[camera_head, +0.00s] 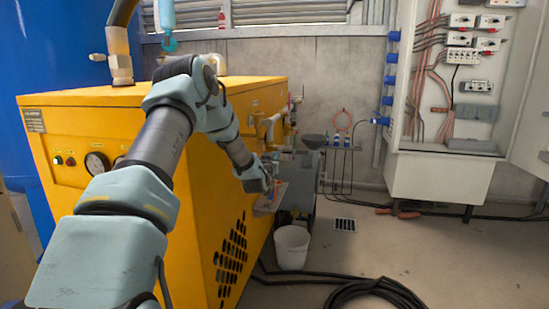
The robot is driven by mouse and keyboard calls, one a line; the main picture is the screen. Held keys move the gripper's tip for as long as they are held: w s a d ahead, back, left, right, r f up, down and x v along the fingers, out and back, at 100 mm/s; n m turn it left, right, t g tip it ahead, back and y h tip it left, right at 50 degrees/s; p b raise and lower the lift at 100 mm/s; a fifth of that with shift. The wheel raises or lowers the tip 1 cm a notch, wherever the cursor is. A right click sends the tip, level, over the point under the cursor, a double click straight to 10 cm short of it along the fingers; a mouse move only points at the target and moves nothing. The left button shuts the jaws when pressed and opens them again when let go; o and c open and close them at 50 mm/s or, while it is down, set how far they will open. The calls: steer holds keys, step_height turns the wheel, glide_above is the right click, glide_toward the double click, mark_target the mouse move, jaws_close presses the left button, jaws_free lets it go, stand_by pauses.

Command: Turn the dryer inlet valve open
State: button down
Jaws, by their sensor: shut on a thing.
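The dryer is a large yellow cabinet (200,200) at the left, with a gauge (97,163) and lit buttons on its front. My arm reaches across it to its right side. My gripper (270,183) is small and far off, beside the right side of the cabinet. It is shut on a small part there, which the fingers and wrist mostly hide. I cannot make out whether this is the dryer inlet valve's handle, or how the handle is turned. A pale pipe (269,124) comes out of the cabinet's side above my gripper.
A white bucket (292,248) stands on the floor below my gripper. A coiled black hose (365,292) lies in front at the right. The floor at the right is mostly clear.

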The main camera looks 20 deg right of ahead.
steer(key=shift+f, duration=0.1)
steer(key=f+t+b, duration=0.1)
steer(key=b, duration=0.3)
steer(key=shift+f+h, duration=0.3)
steer(key=shift+f, duration=0.1)
steer(key=f+t+b, duration=0.1)
steer(key=b, duration=0.3)
steer(key=f+t+h+b, duration=0.1)
steer(key=b, duration=0.4)
steer(key=f+t+h+b, duration=0.1)
steer(key=t+b, duration=0.1)
steer(key=b, duration=0.2)
steer(key=shift+w+d, duration=0.25)
steer(key=shift+w, duration=0.15)
steer(key=shift+b, duration=0.4)
steer(key=c, duration=1)
jaws_free()
steer(key=shift+r, duration=0.1)
steer(key=shift+o, duration=0.2)
